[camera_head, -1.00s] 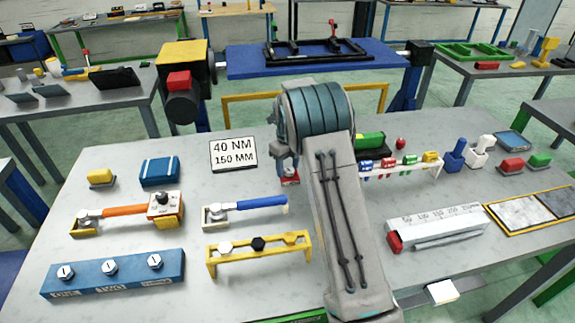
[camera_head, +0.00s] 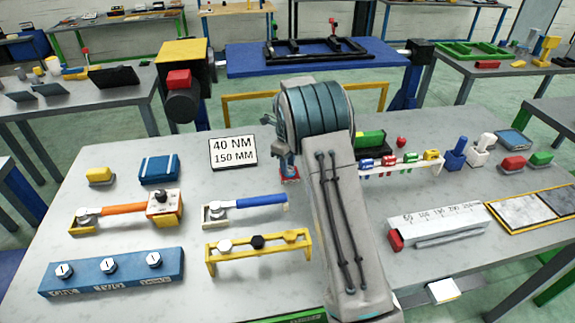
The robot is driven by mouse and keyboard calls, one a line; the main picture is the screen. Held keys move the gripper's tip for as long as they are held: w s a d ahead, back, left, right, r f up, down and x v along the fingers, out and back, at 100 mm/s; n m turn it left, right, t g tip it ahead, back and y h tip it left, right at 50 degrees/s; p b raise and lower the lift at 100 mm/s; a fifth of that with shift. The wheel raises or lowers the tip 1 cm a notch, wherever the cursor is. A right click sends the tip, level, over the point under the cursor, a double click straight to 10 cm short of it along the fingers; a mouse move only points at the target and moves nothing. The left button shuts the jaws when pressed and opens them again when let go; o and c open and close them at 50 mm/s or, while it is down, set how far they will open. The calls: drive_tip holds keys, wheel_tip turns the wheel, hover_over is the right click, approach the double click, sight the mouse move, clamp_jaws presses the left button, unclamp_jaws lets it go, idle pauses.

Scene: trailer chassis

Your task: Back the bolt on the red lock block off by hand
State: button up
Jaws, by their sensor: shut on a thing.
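My gripper (camera_head: 287,168) points down at the table, just right of the white "40 NM 150 MM" card. My arm link and wrist cover much of it. A small red block (camera_head: 291,181), likely the red lock block, shows under the fingertips and is mostly hidden. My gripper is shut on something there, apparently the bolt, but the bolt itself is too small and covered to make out.
The "40 NM" card (camera_head: 233,153) lies left of my gripper. A blue-handled wrench (camera_head: 262,202) and a yellow rack (camera_head: 262,253) with bolts are nearer. A white rack (camera_head: 405,166) with coloured clips stands to the right. Bare tabletop lies in between.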

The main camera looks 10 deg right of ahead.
drive_tip(key=n+b, duration=0.1)
drive_tip(key=n, duration=0.3)
drive_tip(key=shift+s+a+f+n, duration=0.1)
drive_tip(key=shift+n, duration=0.2)
drive_tip(key=n, duration=0.4)
drive_tip(key=shift+s+n+b, duration=0.15)
drive_tip(key=shift+n+b, duration=0.15)
drive_tip(key=shift+b, duration=0.1)
drive_tip(key=n, duration=0.4)
drive_tip(key=shift+s+n+b, duration=0.2)
drive_tip(key=shift+n+b, duration=0.1)
drive_tip(key=shift+b, duration=0.05)
drive_tip(key=n, duration=0.4)
drive_tip(key=shift+s+f, duration=0.1)
drive_tip(key=shift+f, duration=0.05)
drive_tip(key=n, duration=0.3)
drive_tip(key=n+b, duration=0.1)
drive_tip(key=n, duration=0.1)
drive_tip(key=shift+s+d, duration=0.1)
drive_tip(key=shift+d, duration=0.15)
drive_tip(key=n, duration=0.4)
drive_tip(key=shift+d+n, duration=0.1)
drive_tip(key=shift+n, duration=0.2)
drive_tip(key=n, duration=0.4)
drive_tip(key=shift+d, duration=0.1)
drive_tip(key=n, duration=0.5)
drive_tip(key=shift+p, duration=0.4)
